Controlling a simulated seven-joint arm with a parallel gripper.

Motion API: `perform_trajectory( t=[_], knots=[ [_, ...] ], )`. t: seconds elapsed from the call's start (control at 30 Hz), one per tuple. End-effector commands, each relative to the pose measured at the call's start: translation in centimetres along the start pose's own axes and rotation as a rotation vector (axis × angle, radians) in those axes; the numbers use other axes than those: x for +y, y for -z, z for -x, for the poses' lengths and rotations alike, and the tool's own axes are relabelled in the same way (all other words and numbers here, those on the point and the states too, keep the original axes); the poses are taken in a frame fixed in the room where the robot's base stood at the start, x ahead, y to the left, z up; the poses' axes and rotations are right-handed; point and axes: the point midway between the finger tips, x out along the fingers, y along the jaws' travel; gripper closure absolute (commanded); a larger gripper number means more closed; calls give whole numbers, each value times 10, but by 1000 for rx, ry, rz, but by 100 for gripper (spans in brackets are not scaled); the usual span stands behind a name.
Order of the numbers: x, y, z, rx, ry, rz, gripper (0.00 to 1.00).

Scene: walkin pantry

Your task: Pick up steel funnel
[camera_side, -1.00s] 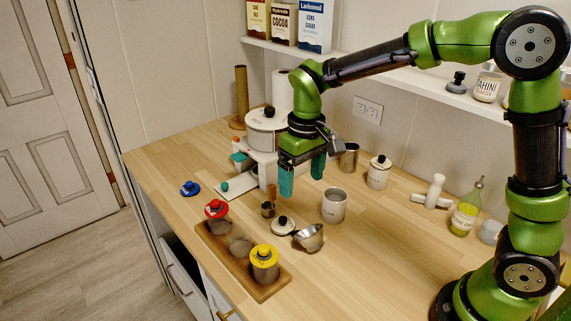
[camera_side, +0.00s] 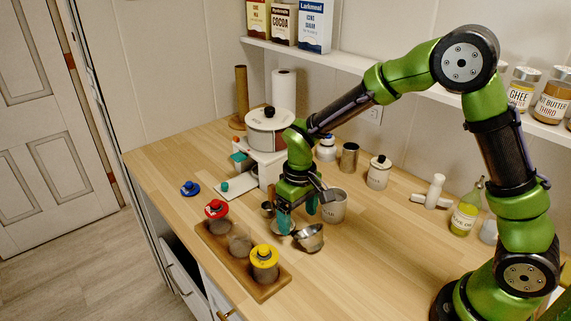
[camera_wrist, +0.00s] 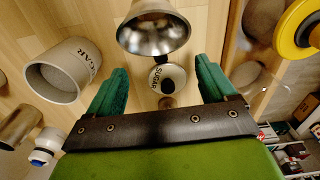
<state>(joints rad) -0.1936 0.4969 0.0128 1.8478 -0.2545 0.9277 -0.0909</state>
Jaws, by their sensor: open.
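The steel funnel (camera_side: 309,238) is a shiny metal cone lying on the wooden counter, right of the tray. In the wrist view the funnel (camera_wrist: 153,30) is at top centre, its wide mouth facing the camera, just beyond the fingertips. My gripper (camera_side: 298,211) points down, low over the counter, just behind the funnel and apart from it. In the wrist view my gripper (camera_wrist: 161,68) has its two teal fingers wide apart with nothing held. A white lid marked SUGAR (camera_wrist: 170,77) shows between the fingers.
A wooden tray (camera_side: 217,244) with red- and yellow-topped jars (camera_side: 264,263) lies to the left. The counter right of the funnel is clear.

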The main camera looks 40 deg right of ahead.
Motion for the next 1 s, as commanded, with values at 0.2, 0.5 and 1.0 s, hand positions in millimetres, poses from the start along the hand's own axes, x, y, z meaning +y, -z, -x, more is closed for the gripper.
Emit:
perform_trajectory(
  t=[0.2,0.5,1.0],
  knots=[
    [0,-3,-34,-6,0,0,16],
    [0,-2,-45,-1,0,0,16],
    [0,-2,-44,-2,0,0,83]
  ],
)
